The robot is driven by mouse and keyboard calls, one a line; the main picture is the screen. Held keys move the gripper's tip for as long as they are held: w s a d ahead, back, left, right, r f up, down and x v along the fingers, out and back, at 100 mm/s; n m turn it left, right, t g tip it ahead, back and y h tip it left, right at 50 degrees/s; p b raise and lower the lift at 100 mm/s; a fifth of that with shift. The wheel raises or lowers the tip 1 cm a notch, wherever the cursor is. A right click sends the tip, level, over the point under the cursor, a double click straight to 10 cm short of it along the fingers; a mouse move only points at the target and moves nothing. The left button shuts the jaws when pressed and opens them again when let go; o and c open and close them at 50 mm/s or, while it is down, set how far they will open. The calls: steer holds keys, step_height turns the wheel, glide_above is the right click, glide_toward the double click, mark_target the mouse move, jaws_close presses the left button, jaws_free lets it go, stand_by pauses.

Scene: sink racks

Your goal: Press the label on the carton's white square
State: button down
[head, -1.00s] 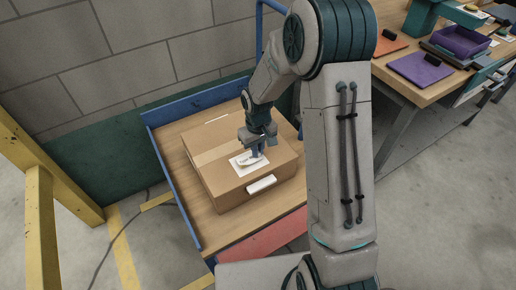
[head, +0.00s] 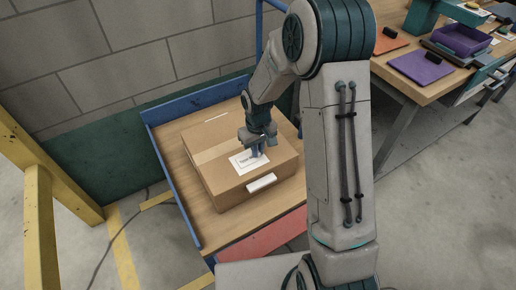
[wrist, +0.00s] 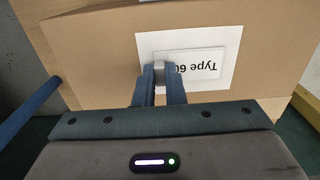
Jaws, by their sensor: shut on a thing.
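The brown carton (head: 212,182) sits on a wooden-topped cart, with a white square (head: 236,167) on its top face. The label (wrist: 203,66), a pale rectangle reading "Type 60" with its end hidden by a finger, lies over the white square (wrist: 150,42) in the wrist view. It looks flat and within the square's edges. My gripper (head: 257,155) points down at the carton top. In the wrist view its blue fingers (wrist: 165,76) are closed about a small grey piece at the label's edge, which seems part of the label. Whether the label's underside touches everywhere cannot be seen.
The cart (head: 187,207) has blue raised edges at the left and back. A white tag (head: 262,183) is on the carton's front edge. A yellow post frame (head: 40,215) stands left, a block wall behind. A workbench (head: 455,85) with trays is at the right.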

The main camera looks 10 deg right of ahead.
steer(key=c, duration=1.4)
jaws_free()
steer(key=shift+f, duration=0.1)
steer(key=shift+c, duration=0.2)
step_height(320, 180, up, 14)
steer(key=p, duration=0.3)
steer(key=shift+f, duration=0.1)
